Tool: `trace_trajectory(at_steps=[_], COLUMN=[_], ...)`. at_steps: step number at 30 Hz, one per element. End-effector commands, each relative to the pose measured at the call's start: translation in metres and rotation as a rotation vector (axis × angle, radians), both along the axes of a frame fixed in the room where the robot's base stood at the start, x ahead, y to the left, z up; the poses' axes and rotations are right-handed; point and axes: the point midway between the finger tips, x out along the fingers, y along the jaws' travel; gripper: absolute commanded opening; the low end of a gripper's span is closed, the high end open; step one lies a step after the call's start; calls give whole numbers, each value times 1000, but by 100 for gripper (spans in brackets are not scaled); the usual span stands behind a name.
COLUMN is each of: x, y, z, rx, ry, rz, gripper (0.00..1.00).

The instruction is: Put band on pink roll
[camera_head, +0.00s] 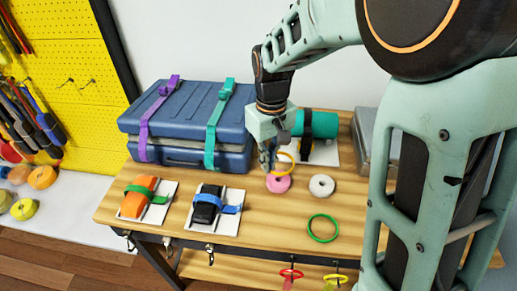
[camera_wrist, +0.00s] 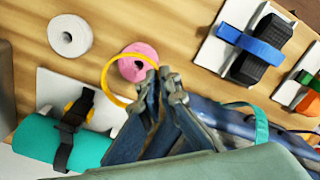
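The pink roll (camera_head: 278,185) lies on the wooden table below my gripper (camera_head: 269,166). It also shows in the wrist view (camera_wrist: 126,66), just beyond the fingertips. My gripper (camera_wrist: 166,82) has its fingertips close together on the edge of a yellow-orange band (camera_head: 293,160). The band (camera_wrist: 104,82) is a thin ring sticking out to the left of the fingers in the wrist view. It overlaps the pink roll in both views and appears to be above it, not around it. The fingers hide the part of the band that they pinch.
A white roll (camera_head: 321,186) and a green ring (camera_head: 323,228) lie to the right. Blue cases (camera_head: 190,125) are at the back left. Orange (camera_head: 138,199) and black (camera_head: 206,208) strapped items lie on white plates.

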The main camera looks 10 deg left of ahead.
Motion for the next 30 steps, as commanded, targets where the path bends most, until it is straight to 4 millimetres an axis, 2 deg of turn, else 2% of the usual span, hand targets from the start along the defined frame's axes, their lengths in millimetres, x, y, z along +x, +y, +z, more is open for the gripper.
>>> trace_trajectory(at_steps=[8, 24, 30], x=[1, 1, 1], y=[-1, -1, -1], z=[-11, -51, -57], rx=[-1, 1, 0], ry=[1, -1, 0], rz=[0, 0, 0], gripper=[0, 0, 0])
